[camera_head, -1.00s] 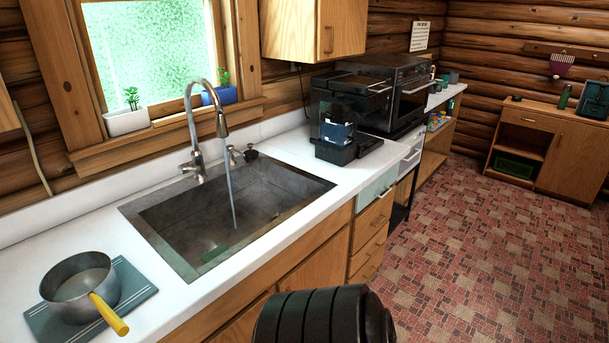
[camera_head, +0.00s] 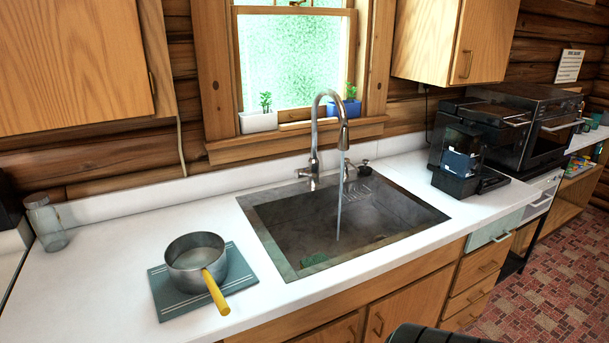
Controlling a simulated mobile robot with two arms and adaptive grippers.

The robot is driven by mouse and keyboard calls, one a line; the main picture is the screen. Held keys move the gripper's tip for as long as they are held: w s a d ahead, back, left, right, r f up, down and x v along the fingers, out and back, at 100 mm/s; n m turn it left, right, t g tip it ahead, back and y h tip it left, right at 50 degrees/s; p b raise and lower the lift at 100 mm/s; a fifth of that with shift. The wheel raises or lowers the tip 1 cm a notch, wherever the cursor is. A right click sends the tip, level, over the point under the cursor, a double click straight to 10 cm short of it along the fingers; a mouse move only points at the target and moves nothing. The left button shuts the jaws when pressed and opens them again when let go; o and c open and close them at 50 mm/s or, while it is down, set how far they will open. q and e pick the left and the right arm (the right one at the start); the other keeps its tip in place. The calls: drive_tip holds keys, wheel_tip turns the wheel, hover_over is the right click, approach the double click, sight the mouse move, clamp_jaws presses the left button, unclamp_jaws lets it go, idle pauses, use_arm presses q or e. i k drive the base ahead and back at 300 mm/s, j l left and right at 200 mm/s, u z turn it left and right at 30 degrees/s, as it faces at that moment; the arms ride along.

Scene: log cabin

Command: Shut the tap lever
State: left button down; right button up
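The metal tap (camera_head: 314,150) stands at the back edge of the sink (camera_head: 290,262), with a tall curved spout. A stream of water (camera_head: 339,212) runs from the spout into the basin. A small lever (camera_head: 302,173) appears to stick out to the left at the tap's base; its exact position is too small to tell. Another small fitting stands right of the base. A black rounded part of my arm (camera_head: 432,336) shows at the bottom edge, below the counter front. Neither gripper's fingers are in view.
A pot (camera_head: 193,258) with a yellow handle sits on a teal mat (camera_head: 166,297) left of the sink. A glass jar (camera_head: 46,225) stands at the far left. A black coffee machine (camera_head: 459,152) stands right of the sink. Counter (camera_head: 125,240) around the pot is clear.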

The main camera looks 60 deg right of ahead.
sight(299, 173)
drive_tip(key=z, duration=1.6)
